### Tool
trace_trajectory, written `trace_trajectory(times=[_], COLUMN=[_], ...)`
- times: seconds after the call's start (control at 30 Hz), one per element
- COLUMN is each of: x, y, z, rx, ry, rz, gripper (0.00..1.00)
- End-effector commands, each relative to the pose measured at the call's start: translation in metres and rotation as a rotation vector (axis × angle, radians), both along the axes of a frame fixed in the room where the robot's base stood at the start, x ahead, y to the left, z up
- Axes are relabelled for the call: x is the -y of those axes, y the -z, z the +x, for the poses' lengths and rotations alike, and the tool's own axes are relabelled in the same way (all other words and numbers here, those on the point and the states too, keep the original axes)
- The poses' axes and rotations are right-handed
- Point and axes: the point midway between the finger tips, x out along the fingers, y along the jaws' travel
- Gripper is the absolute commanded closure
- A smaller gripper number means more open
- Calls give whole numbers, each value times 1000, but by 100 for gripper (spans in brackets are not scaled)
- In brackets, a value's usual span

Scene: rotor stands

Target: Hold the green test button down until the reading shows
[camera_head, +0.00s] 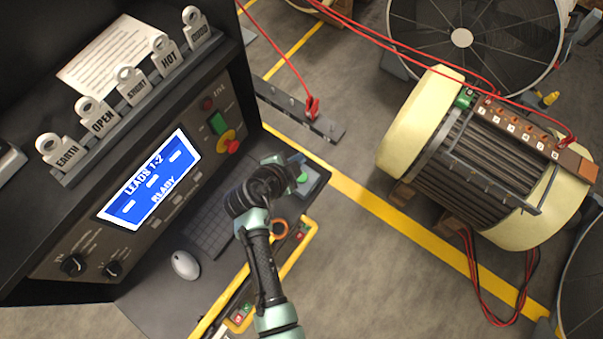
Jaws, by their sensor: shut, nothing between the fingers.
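The green test button (303,179) shows at the right end of the console's dark shelf, on a small grey-blue box (316,178). It is partly hidden by my gripper (299,164), which is shut and empty right over the box. I cannot tell whether the fingertips touch the button or press it. The blue screen (150,181) on the console reads "LEADS 1-2" and "READY", with white dashes and no number.
A keyboard (208,232) and mouse (185,265) lie on the shelf, with a yellow rail (292,268) along its edge. A red-and-yellow stop knob (228,142) sits on the panel below labelled tags (103,117). A large motor (480,160) stands right, across open floor.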

Motion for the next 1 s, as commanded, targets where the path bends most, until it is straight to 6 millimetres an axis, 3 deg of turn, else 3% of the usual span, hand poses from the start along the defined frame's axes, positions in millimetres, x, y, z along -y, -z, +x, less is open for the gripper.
trace_trajectory(times=[0.27, 0.63, 1.0], x=[0, 0, 0], y=[23, 77, 87], z=[0, 0, 0], rx=[-1, 1, 1], ry=[0, -1, -1], rz=[-1, 0, 0], gripper=[100, 100, 100])
